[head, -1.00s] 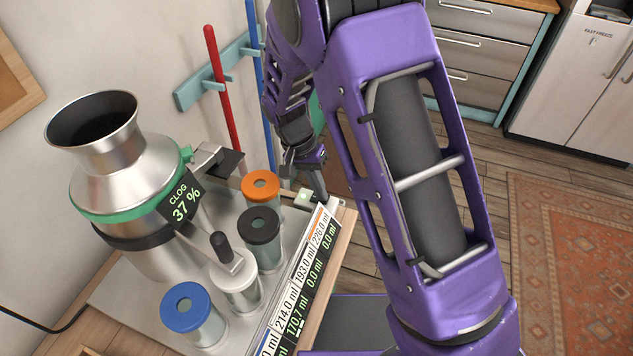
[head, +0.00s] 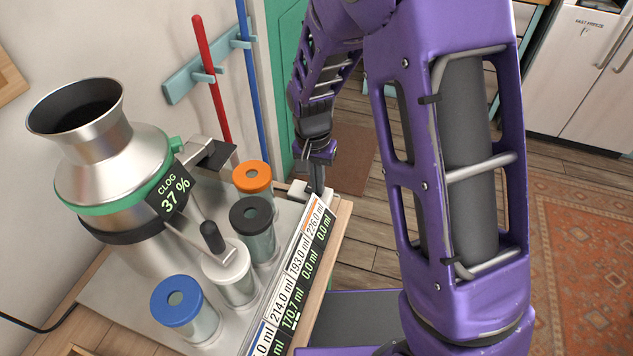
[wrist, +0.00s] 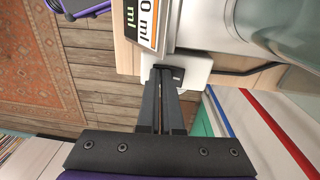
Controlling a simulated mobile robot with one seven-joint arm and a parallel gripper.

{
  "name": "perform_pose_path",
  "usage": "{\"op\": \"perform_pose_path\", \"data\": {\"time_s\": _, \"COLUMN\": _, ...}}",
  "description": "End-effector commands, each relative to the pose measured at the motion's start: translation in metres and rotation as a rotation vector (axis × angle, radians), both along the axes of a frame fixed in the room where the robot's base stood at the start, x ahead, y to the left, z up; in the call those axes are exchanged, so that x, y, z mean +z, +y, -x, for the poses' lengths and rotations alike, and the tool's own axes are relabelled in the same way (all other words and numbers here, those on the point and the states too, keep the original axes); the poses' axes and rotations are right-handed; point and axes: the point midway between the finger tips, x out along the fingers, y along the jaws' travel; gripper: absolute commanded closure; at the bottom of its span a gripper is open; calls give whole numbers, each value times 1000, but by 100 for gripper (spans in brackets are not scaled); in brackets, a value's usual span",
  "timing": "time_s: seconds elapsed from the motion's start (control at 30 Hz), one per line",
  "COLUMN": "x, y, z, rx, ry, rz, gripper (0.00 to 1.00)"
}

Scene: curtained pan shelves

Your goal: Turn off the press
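The press (head: 110,165) is a silver machine with a dark funnel mouth, a green band and a screen reading "CLOG 37 %". It stands on a metal base at the left of the head view. A small white block (head: 297,189) sits at the base's far right corner; it also shows in the wrist view (wrist: 198,68). My gripper (head: 318,189) points down at this block. In the wrist view its fingers (wrist: 165,72) are together, with their tips at a dark part on the block. The tips hide part of it, and I cannot tell whether they touch it.
Canisters with orange (head: 252,177), black (head: 251,215) and blue (head: 177,302) lids stand on the base beside a dark-knobbed lever (head: 212,237). A label strip (head: 300,262) with ml readings runs along the front edge. Red and blue poles hang on the wall behind. Open floor lies right.

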Motion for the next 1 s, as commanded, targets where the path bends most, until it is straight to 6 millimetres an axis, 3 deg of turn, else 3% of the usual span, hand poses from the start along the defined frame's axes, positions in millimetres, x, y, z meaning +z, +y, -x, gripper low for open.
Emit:
{"op": "perform_pose_path", "data": {"time_s": 0.03, "x": -11, "y": -7, "z": 6, "rx": -5, "ry": 20, "rz": 13, "gripper": 100}}
{"op": "perform_pose_path", "data": {"time_s": 0.1, "x": -12, "y": -7, "z": 6, "rx": -6, "ry": 20, "rz": 13, "gripper": 100}}
{"op": "perform_pose_path", "data": {"time_s": 0.83, "x": -12, "y": 15, "z": 1, "rx": -1, "ry": 17, "rz": 4, "gripper": 100}}
{"op": "perform_pose_path", "data": {"time_s": 1.0, "x": -3, "y": 14, "z": -1, "rx": -1, "ry": 16, "rz": 3, "gripper": 100}}
